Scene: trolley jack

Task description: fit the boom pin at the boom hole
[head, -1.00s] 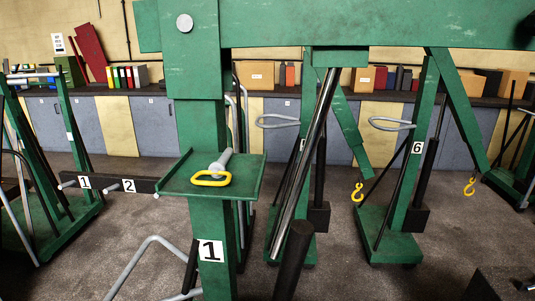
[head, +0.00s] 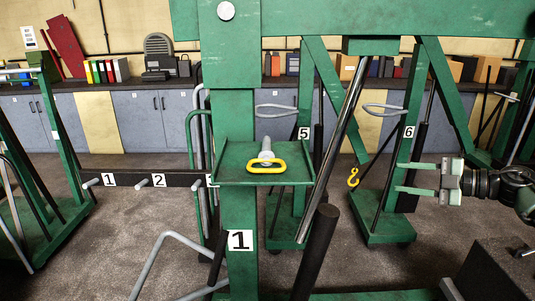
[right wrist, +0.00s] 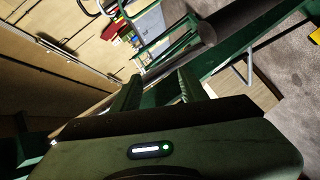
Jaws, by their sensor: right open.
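The boom pin (head: 266,147), a grey rod with a yellow loop handle (head: 267,166), lies on a green tray (head: 228,177) on the post of the crane numbered 1. Above it, a pale round disc (head: 226,11) shows on the crane head near the boom; I cannot tell whether this is the boom hole. My right gripper (head: 400,178) is open and empty at the right, well apart from the pin, its fingers pointing left. Its dark fingers also show in the right wrist view (right wrist: 159,90), with no pin between them. My left gripper is not in view.
The green boom (head: 420,18) crosses overhead. A slanted ram (head: 340,130) stands between the tray and my right gripper. Cranes 5 (head: 290,205) and 6 (head: 384,215) stand behind. A dark rail (head: 122,180) with numbered pegs is at left.

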